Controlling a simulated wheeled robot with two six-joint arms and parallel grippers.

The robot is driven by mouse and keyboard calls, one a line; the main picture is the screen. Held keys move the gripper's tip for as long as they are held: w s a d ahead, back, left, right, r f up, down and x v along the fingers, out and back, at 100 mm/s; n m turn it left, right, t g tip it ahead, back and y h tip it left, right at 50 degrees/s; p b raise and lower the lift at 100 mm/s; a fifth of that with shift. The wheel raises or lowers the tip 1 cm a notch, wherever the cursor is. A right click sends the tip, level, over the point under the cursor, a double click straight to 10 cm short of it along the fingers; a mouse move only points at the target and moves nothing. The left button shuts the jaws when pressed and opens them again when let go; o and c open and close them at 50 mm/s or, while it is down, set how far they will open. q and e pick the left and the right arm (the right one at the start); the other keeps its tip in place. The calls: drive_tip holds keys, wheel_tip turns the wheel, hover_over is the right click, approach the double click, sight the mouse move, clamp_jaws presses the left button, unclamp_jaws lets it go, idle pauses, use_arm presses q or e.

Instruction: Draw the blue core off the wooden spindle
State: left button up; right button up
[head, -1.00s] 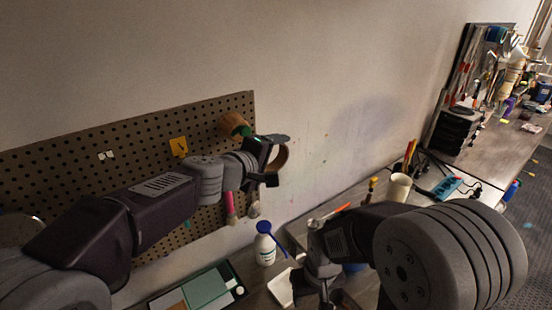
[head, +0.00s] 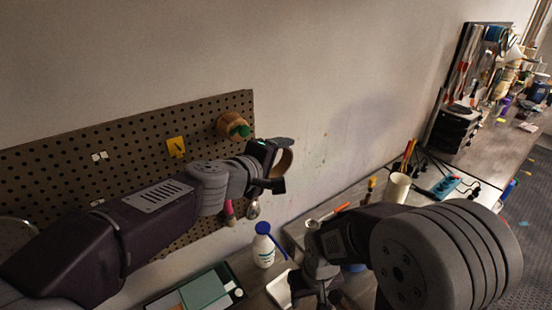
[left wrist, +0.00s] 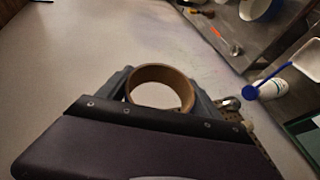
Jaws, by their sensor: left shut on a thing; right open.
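My left gripper (head: 277,165) is shut on a tan-brown ring-shaped core (head: 289,160), in front of the pegboard's right edge. The core also shows in the left wrist view (left wrist: 160,71), between the fingers, with its hollow middle empty. A short wooden spindle (head: 226,121) with a green part (head: 240,130) at its end stands out from the pegboard, up and left of the gripper. The held core is apart from it. I see no plainly blue core. My right gripper (head: 325,290) is open, low over the bench, partly hidden by its own arm.
The pegboard (head: 100,130) carries a yellow tag (head: 176,147) and hanging tools. The wall right of the held core is bare.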

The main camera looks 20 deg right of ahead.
use_arm(q)
drive_tip(key=shift+s+d+r, duration=0.1)
drive_tip(key=shift+s+d, duration=0.1)
drive_tip(key=shift+s, duration=0.35)
drive_tip(key=shift+s+d, duration=0.2)
drive_tip(key=shift+s, duration=0.3)
drive_tip(key=shift+s+d, duration=0.25)
drive_tip(key=shift+s, duration=0.35)
drive_tip(key=shift+s+d, duration=0.2)
drive_tip(key=shift+s, duration=0.55)
drive_tip(key=shift+w, duration=0.1)
